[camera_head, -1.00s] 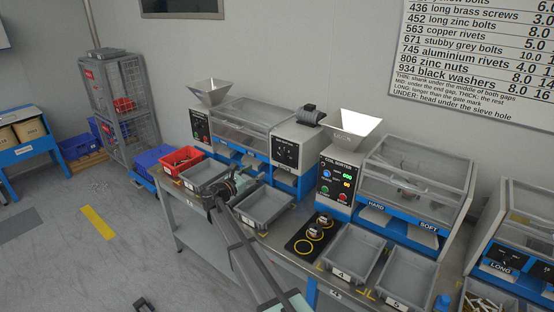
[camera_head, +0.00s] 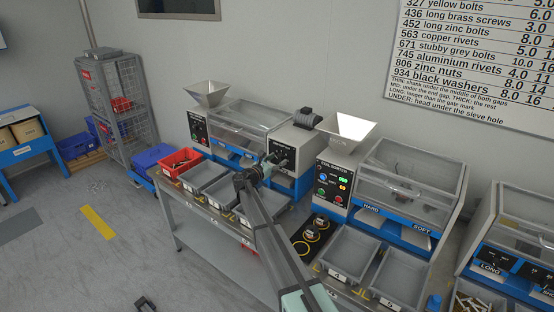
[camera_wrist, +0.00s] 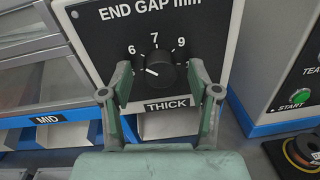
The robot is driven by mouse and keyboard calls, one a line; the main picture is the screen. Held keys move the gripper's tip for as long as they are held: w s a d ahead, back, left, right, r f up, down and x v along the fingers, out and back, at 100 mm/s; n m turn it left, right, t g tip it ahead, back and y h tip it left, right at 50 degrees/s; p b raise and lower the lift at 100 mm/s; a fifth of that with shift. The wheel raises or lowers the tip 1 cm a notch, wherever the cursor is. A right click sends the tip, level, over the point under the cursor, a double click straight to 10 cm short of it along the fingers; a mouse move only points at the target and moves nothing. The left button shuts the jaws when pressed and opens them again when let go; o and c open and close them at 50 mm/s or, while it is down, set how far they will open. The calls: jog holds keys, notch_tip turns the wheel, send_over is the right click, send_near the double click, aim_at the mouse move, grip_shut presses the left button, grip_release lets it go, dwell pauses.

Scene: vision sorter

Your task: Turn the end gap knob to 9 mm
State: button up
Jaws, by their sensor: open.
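The end gap knob (camera_wrist: 161,71) is a round black dial on a dark panel headed END GAP mm (camera_wrist: 150,14), in the wrist view. Other scale marks may be hidden behind the fingers. My gripper (camera_wrist: 160,82) is open, one finger on each side of the knob; I cannot tell whether they touch it. In the head view my gripper (camera_head: 273,163) is in front of the middle sorter unit (camera_head: 298,145) and covers much of its panel.
A THICK label (camera_wrist: 167,105) and chute lie below the knob, with a MID chute (camera_wrist: 48,119) to the left. Grey trays (camera_head: 208,174) and a red bin (camera_head: 180,162) line the bench's front.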

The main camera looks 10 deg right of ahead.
jog(key=shift+w+d, duration=0.15)
jog(key=c, duration=1.2)
jog(key=shift+o, duration=0.2)
jog(key=shift+f+b, duration=0.1)
jog(key=shift+b, duration=0.4)
